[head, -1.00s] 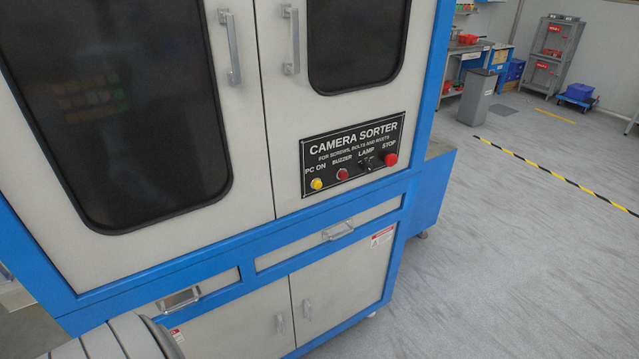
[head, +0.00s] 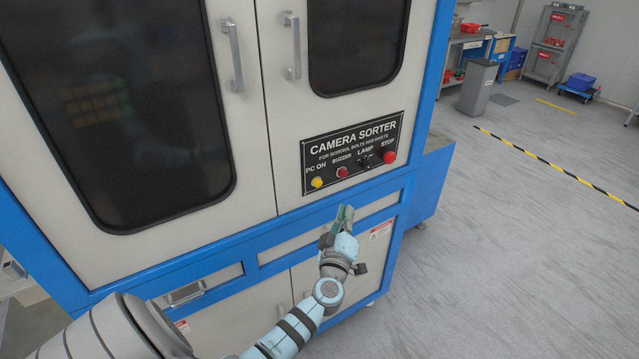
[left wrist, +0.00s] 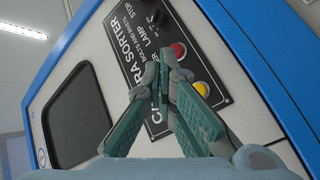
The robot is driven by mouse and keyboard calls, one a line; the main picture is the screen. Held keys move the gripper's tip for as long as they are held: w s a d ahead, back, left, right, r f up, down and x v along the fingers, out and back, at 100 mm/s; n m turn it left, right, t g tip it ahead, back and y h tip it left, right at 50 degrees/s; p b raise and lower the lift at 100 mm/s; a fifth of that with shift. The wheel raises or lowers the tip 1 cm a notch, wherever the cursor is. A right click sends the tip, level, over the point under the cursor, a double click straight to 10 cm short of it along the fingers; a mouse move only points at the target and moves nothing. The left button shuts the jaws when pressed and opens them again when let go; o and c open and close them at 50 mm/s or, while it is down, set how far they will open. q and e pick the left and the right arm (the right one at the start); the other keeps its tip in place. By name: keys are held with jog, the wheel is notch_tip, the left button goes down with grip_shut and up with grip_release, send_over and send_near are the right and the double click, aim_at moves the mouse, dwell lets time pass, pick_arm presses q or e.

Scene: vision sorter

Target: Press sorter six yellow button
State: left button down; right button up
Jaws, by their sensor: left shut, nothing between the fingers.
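The yellow button (head: 317,182) is at the left end of the black "CAMERA SORTER" panel (head: 352,150), under the label "PC ON". A dark red buzzer button (head: 342,173) is to its right, then a lamp switch and a red stop button (head: 389,157). My left gripper (head: 345,212) is below the panel, in front of the blue frame, apart from the yellow button. In the left wrist view its fingers (left wrist: 160,82) are closed together and empty, and the yellow button (left wrist: 201,89) shows to the right of the fingertips. My right gripper is out of view.
The sorter cabinet has door handles (head: 233,55) above the panel and a drawer handle (head: 187,293) lower left. Clear grey floor (head: 520,240) lies to the right, with a yellow-black line (head: 555,168). A grey bin (head: 477,87) stands farther back.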

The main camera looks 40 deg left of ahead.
aim_at(318, 183)
pick_arm(q)
jog(key=shift+a, duration=0.1)
jog(key=w+a+b, duration=0.2)
jog(key=a, duration=0.6)
jog(key=shift+w+a, duration=0.15)
jog(key=shift+w, duration=0.15)
jog(key=shift+a, duration=0.1)
dwell(1.2)
jog(key=shift+w+a+f, duration=0.1)
jog(key=shift+a, duration=0.2)
jog(key=shift+w+a, duration=0.15)
jog(key=shift+a, duration=0.2)
dwell(0.8)
jog(key=shift+d, duration=0.1)
jog(key=shift+s+d+p, duration=0.3)
jog(key=shift+d, duration=0.35)
